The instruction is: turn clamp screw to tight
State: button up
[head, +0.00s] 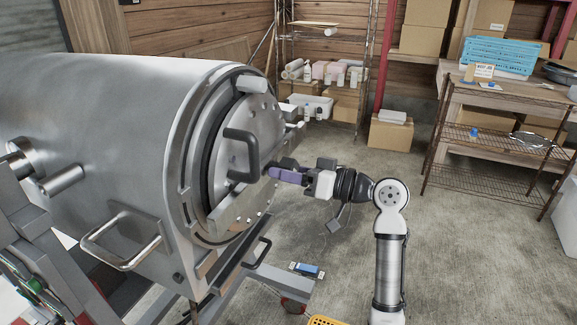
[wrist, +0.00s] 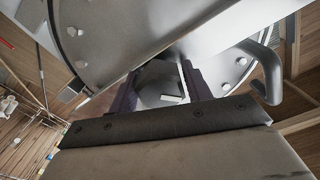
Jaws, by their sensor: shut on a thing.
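A large steel drum (head: 100,110) lies on its side at the left, with a round bolted lid (head: 262,125) on its end. A flat metal bar (head: 240,208) crosses the lid. My gripper (head: 270,172), with purple fingers, reaches in from the right to the bar's upper right end. It is shut on the clamp screw there, which the fingers mostly hide. In the wrist view my gripper (wrist: 158,85) has a finger on each side of a metal part in front of the lid (wrist: 195,22). How far the screw is turned cannot be told.
A dark bent handle (head: 240,150) stands out from the lid near my gripper; a curved handle also shows in the wrist view (wrist: 272,85). Shelves (head: 490,125) with boxes stand at the right. A small blue item (head: 307,269) is below. The floor (head: 345,270) is mostly clear.

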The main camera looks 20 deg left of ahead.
jog(key=m+p, duration=0.2)
jog(key=m, duration=0.1)
jog(key=m+p, duration=0.2)
jog(key=shift+r, duration=0.3)
jog(key=shift+f+m+p, duration=0.1)
jog(key=shift+m+p, duration=0.85)
jog(key=shift+m, duration=0.45)
jog(key=o, duration=1)
jog(key=shift+f, duration=0.1)
jog(key=shift+c, duration=0.2)
jog(key=shift+d, duration=0.1)
jog(key=d+b, duration=0.4)
jog(key=d, duration=0.9)
jog(key=shift+s+d, duration=0.3)
jog(key=shift+d, duration=0.05)
